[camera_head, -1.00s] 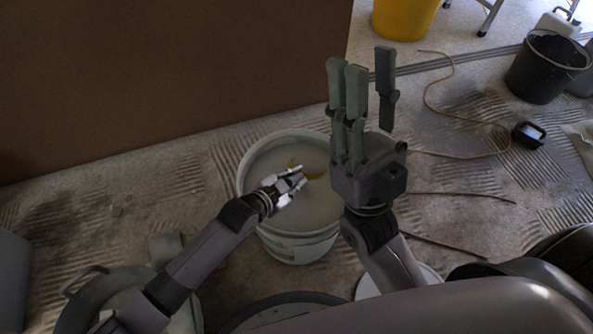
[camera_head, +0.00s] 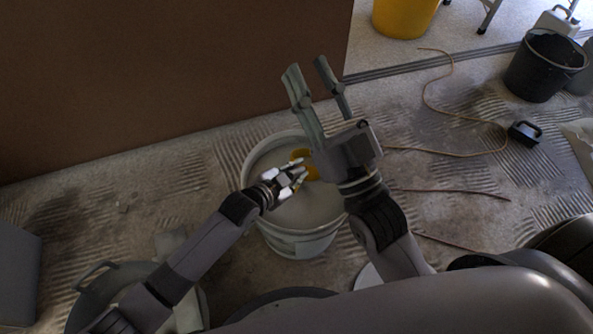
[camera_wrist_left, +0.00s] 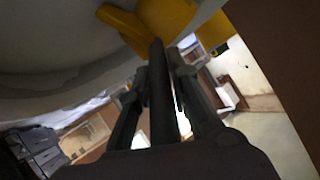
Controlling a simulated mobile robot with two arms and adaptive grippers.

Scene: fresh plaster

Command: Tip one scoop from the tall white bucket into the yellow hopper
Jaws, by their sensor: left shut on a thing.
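The tall white bucket (camera_head: 297,243) stands upright on the floor in the middle of the head view, with pale material inside. My left gripper (camera_head: 291,178) is over the bucket's mouth, shut on a yellow scoop (camera_head: 312,170). The scoop also shows at the top of the left wrist view (camera_wrist_left: 165,20), beyond the fingers. How full the scoop is cannot be told. My right gripper (camera_head: 307,85) is above the bucket's far right rim, fingers up and apart, empty. A yellow container (camera_head: 404,14), possibly the hopper, is cut off at the top edge.
A brown panel (camera_head: 150,75) stands behind the bucket. A black bucket (camera_head: 530,80) is at the far right, near a cable (camera_head: 430,100) and a small dark object (camera_head: 524,133). Another handled tub (camera_head: 90,285) is at lower left. The streaked floor right of the bucket is mostly clear.

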